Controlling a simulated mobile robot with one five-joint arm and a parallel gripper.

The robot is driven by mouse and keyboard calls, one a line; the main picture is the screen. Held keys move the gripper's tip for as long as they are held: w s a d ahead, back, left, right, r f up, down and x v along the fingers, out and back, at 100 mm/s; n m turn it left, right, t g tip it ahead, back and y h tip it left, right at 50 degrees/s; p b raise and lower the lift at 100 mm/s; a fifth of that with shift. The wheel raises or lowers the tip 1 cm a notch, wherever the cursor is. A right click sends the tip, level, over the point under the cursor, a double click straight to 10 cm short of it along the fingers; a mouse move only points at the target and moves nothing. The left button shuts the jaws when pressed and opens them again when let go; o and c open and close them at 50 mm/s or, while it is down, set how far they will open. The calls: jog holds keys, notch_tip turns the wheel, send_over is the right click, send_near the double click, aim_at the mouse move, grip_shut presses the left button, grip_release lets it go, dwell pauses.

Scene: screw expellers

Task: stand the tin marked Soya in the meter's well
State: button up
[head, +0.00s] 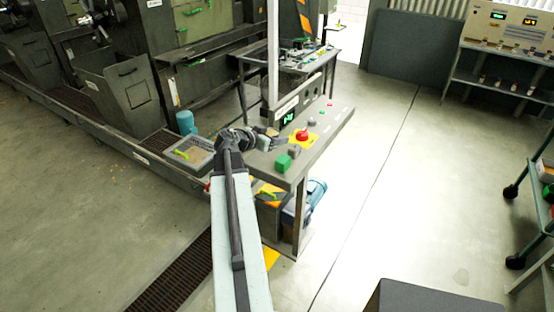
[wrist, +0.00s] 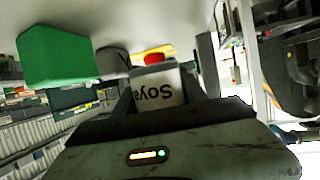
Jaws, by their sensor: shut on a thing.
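The tin marked Soya (wrist: 158,88) is pale, with dark letters, and sits between the fingers of my gripper (wrist: 160,92) in the wrist view. The lettering looks upside down there, as does the scene behind it. In the head view my gripper (head: 277,142) is over the near part of the grey bench, beside the red button; the tin is too small there to tell apart clearly. The meter (head: 287,117) is a dark box with a lit green display, on the bench just beyond my gripper. I cannot make out its well.
A red button (head: 303,135) on a yellow plate, a green block (head: 283,163) and small grey pieces stand on the bench (head: 325,140). A mesh-like tray (head: 190,152) and blue cylinder (head: 186,122) are to the left.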

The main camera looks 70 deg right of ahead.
aim_at(277, 152)
notch_tip(277, 152, down, 5)
jog(key=b, duration=0.3)
jog(key=shift+b, duration=0.35)
jog(key=shift+r, duration=0.3)
jog(key=shift+f, duration=0.2)
jog(key=o, duration=1.1)
jog(key=shift+o, duration=0.2)
jog(key=shift+r, duration=0.2)
jog(key=p+v, duration=0.5)
jog(key=v, duration=0.6)
jog(key=shift+a+r, duration=0.1)
jog(key=shift+r, duration=0.15)
jog(key=shift+w+a, duration=0.15)
jog(key=shift+a, duration=0.15)
